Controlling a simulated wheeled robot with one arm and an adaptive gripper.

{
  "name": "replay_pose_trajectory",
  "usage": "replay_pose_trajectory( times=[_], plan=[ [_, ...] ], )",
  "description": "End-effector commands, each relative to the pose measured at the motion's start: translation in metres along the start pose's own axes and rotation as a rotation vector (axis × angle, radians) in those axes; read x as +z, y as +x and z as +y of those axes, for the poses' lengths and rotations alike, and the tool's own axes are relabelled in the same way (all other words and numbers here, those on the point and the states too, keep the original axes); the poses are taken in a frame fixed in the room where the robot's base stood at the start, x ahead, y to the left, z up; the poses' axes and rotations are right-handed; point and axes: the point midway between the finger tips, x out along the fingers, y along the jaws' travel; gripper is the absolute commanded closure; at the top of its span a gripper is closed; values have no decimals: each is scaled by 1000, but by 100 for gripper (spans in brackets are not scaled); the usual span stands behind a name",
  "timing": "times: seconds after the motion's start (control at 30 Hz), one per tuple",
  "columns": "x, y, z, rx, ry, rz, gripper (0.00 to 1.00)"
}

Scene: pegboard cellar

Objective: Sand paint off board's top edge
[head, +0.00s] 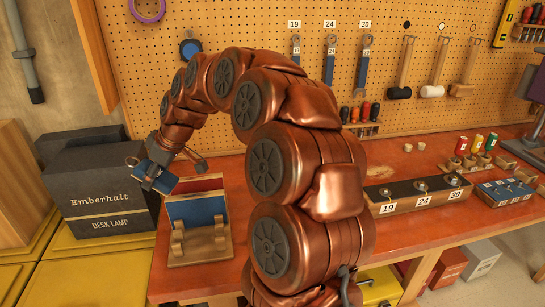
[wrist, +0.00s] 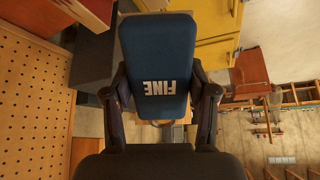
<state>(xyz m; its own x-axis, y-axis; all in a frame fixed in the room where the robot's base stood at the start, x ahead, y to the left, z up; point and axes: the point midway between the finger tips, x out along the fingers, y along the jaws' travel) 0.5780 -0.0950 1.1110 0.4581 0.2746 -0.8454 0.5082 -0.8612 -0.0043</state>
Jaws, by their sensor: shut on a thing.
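My gripper (head: 150,166) is shut on a blue sanding block (wrist: 155,50) marked "FINE", which reads upside down in the wrist view. The dark fingers press its two sides. In the head view the block (head: 160,173) is held tilted in the air, left of and above a wooden stand (head: 215,255). The stand has a blue upright panel (head: 197,207) and a red surface (head: 198,185) behind it. I cannot tell exactly which part is the board's top edge. The block appears apart from the stand. The block's far face is hidden.
A dark "Emberhalt desk lamp" box (head: 98,190) stands left, close to my gripper. A numbered rack (head: 420,193) and a blue tray (head: 506,190) stand right on the red bench (head: 390,165). A pegboard (head: 240,25) with spanners and mallets rises behind.

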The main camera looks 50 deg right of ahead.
Motion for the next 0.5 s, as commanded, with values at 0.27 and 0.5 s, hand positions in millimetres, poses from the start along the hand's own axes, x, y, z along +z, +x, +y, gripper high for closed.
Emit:
replay_pose_trajectory(
  times=[0.27,0.5],
  plan=[
    [58,-74,10,-77,-172,-222,100],
    [135,-162,1,-112,-311,-419,100]
  ],
)
